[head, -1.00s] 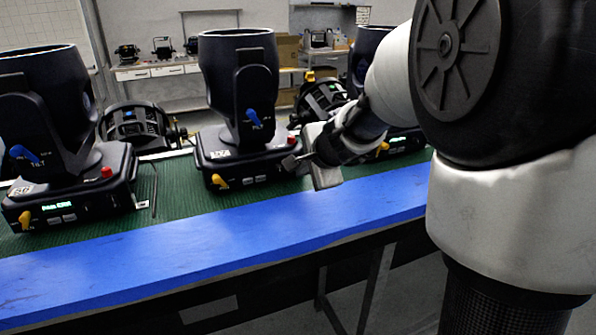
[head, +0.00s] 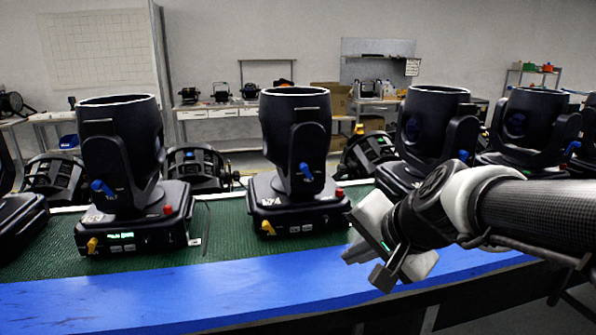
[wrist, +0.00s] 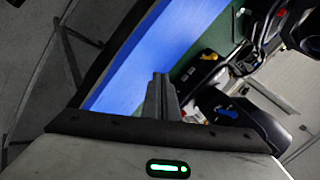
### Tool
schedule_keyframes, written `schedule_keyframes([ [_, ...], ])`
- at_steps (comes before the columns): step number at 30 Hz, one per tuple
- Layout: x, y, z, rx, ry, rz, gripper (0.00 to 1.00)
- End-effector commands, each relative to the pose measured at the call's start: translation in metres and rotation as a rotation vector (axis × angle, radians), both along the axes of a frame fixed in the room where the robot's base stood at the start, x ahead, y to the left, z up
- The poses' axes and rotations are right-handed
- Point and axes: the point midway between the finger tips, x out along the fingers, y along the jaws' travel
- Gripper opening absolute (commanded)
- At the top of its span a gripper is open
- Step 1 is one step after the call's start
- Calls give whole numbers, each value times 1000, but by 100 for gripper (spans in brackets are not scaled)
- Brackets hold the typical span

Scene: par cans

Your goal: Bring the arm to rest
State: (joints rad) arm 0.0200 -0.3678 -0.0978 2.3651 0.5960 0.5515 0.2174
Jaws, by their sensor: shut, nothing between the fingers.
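My gripper (head: 366,266) is at the right of the head view, in front of the bench and beside the middle par can. It is shut and empty. In the wrist view its closed fingers (wrist: 161,84) point over the blue bench edge. The middle par can (head: 296,160) is a black moving-head light with a blue tilt lever, a yellow lever and a red button. A similar par can (head: 122,165) stands to its left, with a lit green display. More par cans (head: 430,130) stand to the right, partly hidden by my arm.
The bench has a green mat (head: 225,240) and a blue front strip (head: 190,290). Several smaller round lamps (head: 195,166) lie behind the par cans. A back table (head: 215,112) stands by the wall. The floor in front of the bench looks free.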

Motion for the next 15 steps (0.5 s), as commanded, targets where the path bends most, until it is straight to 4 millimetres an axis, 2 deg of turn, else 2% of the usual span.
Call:
schedule_keyframes([
  [1, -23, 5, 3, -84, -5, 98, 0],
  [3, -51, 7, 1, -205, 4, 219, 0],
  [9, -115, -10, -7, -513, 48, 467, 0],
  [13, -148, -31, -9, -701, 91, 578, 0],
  [14, -145, -30, 8, -687, 92, 573, 0],
  [15, -144, -29, 17, -683, 92, 571, 0],
])
